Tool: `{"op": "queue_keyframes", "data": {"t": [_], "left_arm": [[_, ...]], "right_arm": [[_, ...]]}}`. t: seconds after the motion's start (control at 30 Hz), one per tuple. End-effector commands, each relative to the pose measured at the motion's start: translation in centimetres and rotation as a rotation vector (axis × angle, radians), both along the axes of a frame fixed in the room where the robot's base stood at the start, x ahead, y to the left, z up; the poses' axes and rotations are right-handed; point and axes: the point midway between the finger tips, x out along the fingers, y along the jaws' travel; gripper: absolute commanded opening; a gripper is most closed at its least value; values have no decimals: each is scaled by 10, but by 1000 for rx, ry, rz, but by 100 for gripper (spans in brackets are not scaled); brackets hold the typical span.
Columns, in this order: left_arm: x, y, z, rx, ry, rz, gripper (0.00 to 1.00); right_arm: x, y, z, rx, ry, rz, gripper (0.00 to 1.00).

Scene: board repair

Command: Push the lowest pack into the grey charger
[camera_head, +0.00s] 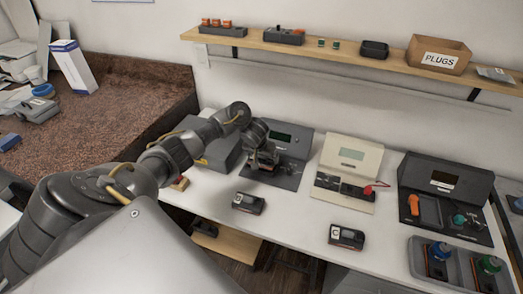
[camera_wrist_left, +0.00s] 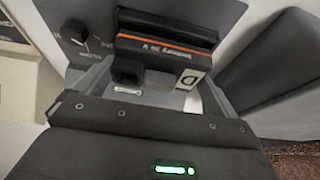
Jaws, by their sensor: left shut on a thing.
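The grey charger (camera_head: 293,136), with a small dark screen, stands at the back of the white table, left of the cream charger. My left gripper (camera_head: 265,161) is over its sloping front. In the left wrist view the gripper (camera_wrist_left: 155,95) is shut on a dark pack (camera_wrist_left: 160,62) with an orange stripe and a white letter tag. The pack is at a black bay on the charger's grey face (camera_wrist_left: 105,18), beside a round dial. I cannot tell how deep the pack sits. My right gripper is not in view.
Two loose packs lie on the table, one in the middle (camera_head: 248,203) and one nearer the front (camera_head: 347,237). The cream charger (camera_head: 352,158) and black charger (camera_head: 447,185) stand to the right. A grey tray (camera_head: 415,247) is at front right. A shelf (camera_head: 340,53) runs above.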

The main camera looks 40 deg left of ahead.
Motion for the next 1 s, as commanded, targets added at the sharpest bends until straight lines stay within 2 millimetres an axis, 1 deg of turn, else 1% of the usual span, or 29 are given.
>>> {"op": "queue_keyframes", "data": {"t": [0.57,1.0], "left_arm": [[1,0,1,0,-2,2,72],[1,0,-6,0,-1,2,72]], "right_arm": [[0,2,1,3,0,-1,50],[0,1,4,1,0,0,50]]}}
